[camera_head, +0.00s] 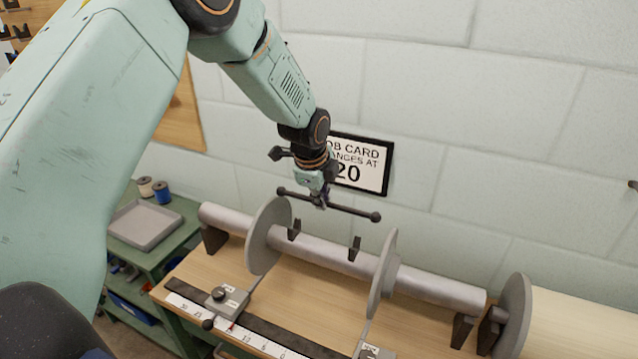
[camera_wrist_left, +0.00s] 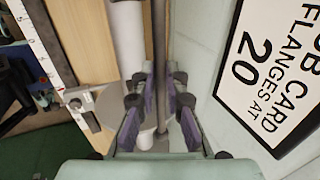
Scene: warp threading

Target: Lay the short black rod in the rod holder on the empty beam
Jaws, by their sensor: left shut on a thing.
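The short black rod (camera_head: 347,208) has a ball at each end and lies across my left gripper (camera_head: 321,199), which is shut on it near its middle. In the left wrist view the rod (camera_wrist_left: 160,40) runs between the fingers of my left gripper (camera_wrist_left: 160,95). The empty beam (camera_head: 335,255) is a bare grey cylinder with two round flanges. Two dark upright prongs, which look like the rod holder (camera_head: 355,249), stand at the beam between the flanges. The rod hangs above them, apart from them, roughly along the beam. My right gripper is not in view.
The left flange (camera_head: 266,237) and right flange (camera_head: 383,275) rise on either side of the prongs. A job card (camera_head: 362,163) hangs on the wall close behind the gripper. A ruler (camera_head: 240,333) runs along the front. A grey tray (camera_head: 146,225) sits on a green bench at left.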

